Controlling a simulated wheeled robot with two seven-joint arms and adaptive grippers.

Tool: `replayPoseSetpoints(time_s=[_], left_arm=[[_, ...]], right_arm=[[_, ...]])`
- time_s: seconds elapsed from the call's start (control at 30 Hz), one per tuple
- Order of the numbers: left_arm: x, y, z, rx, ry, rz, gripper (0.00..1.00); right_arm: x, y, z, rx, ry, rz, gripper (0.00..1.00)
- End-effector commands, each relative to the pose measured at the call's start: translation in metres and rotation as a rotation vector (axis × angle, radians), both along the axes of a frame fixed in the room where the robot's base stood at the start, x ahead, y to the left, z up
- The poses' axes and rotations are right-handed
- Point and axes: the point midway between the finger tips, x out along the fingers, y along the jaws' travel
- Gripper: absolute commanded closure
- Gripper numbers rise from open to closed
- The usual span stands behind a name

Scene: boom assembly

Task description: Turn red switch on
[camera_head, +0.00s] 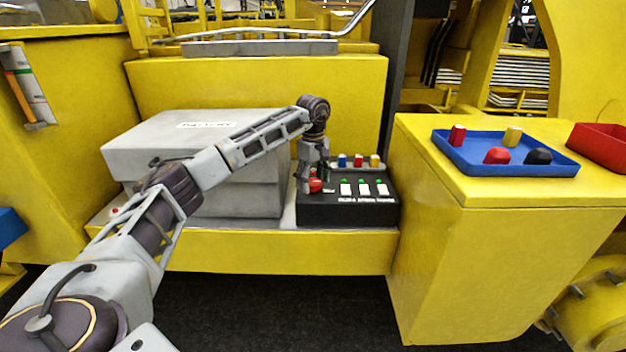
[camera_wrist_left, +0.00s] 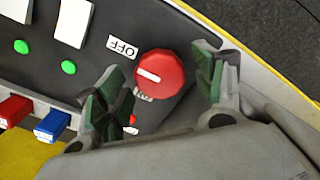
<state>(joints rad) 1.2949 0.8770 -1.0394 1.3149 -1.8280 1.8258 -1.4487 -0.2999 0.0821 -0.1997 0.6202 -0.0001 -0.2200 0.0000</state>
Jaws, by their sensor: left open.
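The red switch (camera_wrist_left: 160,76) is a round red knob with a white line on its face. It sits on the black control box (camera_head: 348,211), with an OFF label (camera_wrist_left: 122,47) beside it and another label partly hidden below it. My left gripper (camera_wrist_left: 155,90) is open, with one green-padded finger on each side of the knob. I cannot tell whether the fingers touch it. In the head view my left gripper (camera_head: 312,180) is over the left end of the box and the red knob (camera_head: 316,185) shows partly beside it. My right gripper is not in view.
A grey battery box (camera_head: 135,156) stands left of the control box, under my left arm. Red, blue and yellow blocks (camera_head: 358,160) stand behind the control box. To the right, a blue tray (camera_head: 455,161) with several small parts and a red bin (camera_head: 600,150) rest on a yellow cabinet.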

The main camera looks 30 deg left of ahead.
Motion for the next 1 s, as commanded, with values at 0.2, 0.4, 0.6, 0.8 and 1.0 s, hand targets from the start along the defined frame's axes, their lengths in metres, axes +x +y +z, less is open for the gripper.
replayPoseSetpoints(time_s=[0.2, 0.4, 0.6, 0.8, 1.0], left_arm=[[-0.0001, 0.0000, -0.0014, 0.000, 0.000, 0.000, 0.31], [-0.0001, 0.0000, -0.0013, 0.000, 0.001, 0.000, 0.45], [-0.0001, 0.0000, -0.0012, 0.000, 0.001, 0.000, 0.71], [-0.0001, 0.0000, -0.0012, 0.000, 0.001, 0.002, 0.77], [-0.0001, -0.0001, -0.0010, 0.000, 0.001, 0.028, 0.77]], right_arm=[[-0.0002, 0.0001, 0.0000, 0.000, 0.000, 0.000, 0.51], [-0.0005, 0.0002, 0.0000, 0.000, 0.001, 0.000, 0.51], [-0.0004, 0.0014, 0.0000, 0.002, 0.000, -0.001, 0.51], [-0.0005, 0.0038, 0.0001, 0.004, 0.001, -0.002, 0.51], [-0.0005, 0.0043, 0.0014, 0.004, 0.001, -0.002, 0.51]])
